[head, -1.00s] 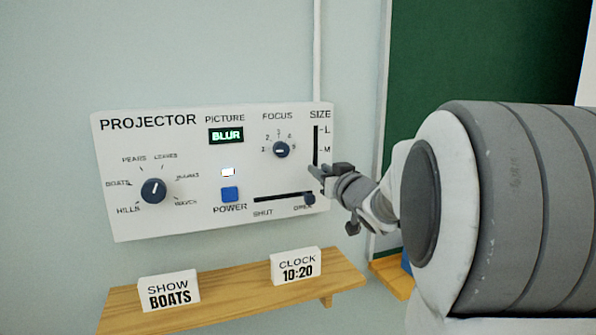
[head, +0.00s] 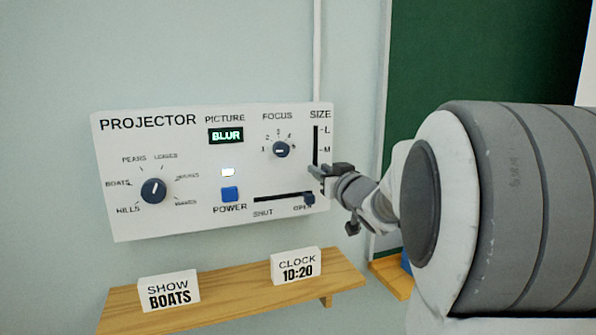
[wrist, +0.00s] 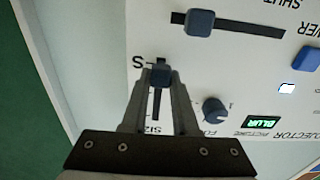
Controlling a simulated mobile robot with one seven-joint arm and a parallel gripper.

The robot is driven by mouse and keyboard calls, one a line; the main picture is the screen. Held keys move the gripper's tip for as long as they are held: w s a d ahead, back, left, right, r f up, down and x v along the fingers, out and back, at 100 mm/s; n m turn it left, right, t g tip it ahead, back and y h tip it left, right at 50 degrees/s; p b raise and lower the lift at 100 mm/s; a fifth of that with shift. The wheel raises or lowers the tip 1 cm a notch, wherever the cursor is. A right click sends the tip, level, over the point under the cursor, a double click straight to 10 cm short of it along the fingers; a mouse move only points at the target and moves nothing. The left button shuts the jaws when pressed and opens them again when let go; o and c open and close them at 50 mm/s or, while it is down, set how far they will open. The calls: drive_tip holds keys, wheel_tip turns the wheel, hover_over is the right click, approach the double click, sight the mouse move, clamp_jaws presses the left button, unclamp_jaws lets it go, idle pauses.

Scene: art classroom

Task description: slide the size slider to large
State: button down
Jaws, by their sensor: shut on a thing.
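The size slider is at the right edge of the white projector panel (head: 240,115), its dark vertical slot (head: 316,145) running beside the L and M marks. In the wrist view, which is upside down, its blue knob (wrist: 161,72) stands by the S mark, at the small end. My gripper (head: 318,172) reaches in from the right at the slot's lower end. In the wrist view my gripper (wrist: 161,80) is shut on the knob, one finger on each side. In the head view the fingers hide the knob.
Close below is the shut/open slider, its knob (head: 309,198) at OPEN. The focus dial (head: 281,150), blue power button (head: 229,194) and picture dial (head: 153,190) are to the left. The display (head: 226,135) reads BLUR. A wooden shelf (head: 230,290) with two signs is below.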

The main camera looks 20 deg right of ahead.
sight(316, 122)
drive_tip(key=shift+r, duration=0.1)
wheel_tip(316, 122, up, 10)
drive_tip(key=p, duration=0.9)
drive_tip(key=shift+r, duration=0.1)
drive_tip(key=c, duration=0.7)
unclamp_jaws()
drive_tip(key=shift+s, duration=0.1)
